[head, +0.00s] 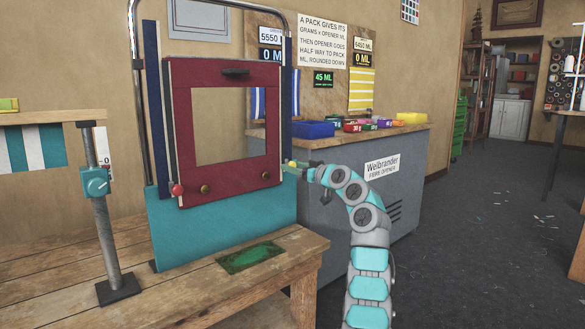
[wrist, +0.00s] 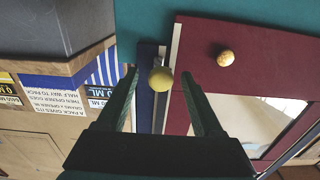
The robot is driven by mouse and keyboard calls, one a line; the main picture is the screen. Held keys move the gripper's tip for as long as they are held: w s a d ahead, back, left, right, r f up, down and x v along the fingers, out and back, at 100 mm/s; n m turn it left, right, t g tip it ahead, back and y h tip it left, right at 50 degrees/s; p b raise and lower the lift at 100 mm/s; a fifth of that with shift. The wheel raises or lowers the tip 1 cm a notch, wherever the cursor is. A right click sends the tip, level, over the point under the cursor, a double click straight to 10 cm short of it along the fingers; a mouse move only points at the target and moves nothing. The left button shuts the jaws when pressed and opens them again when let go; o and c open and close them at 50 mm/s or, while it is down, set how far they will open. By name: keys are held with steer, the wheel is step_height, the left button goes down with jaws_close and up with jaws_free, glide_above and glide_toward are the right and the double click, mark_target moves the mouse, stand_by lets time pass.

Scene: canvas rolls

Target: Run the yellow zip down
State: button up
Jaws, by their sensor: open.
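The yellow zip pull is a small round knob (wrist: 161,79) on the strip between a navy band and the maroon framed panel (head: 180,130). In the head view it is a small yellow spot (head: 291,163) at the panel's lower right edge. My gripper (wrist: 159,75) is open, with one dark finger on each side of the yellow knob. Gaps show between the knob and both fingers; I cannot tell the depth. In the head view my gripper (head: 298,170) is beside the panel's right edge, its fingertips partly hidden.
A red knob (head: 177,189) sits at the panel's lower left edge. Brass studs (head: 204,189) are on its lower rail. A teal board (head: 220,225) stands behind on the wooden bench (head: 190,292). A grey cabinet (head: 375,205) with coloured packs stands close on the right.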

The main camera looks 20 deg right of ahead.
steer(key=b+v, duration=0.2)
steer(key=v, duration=0.4)
steer(key=shift+s+b, duration=0.25)
steer(key=shift+b, duration=0.15)
steer(key=shift+s, duration=0.1)
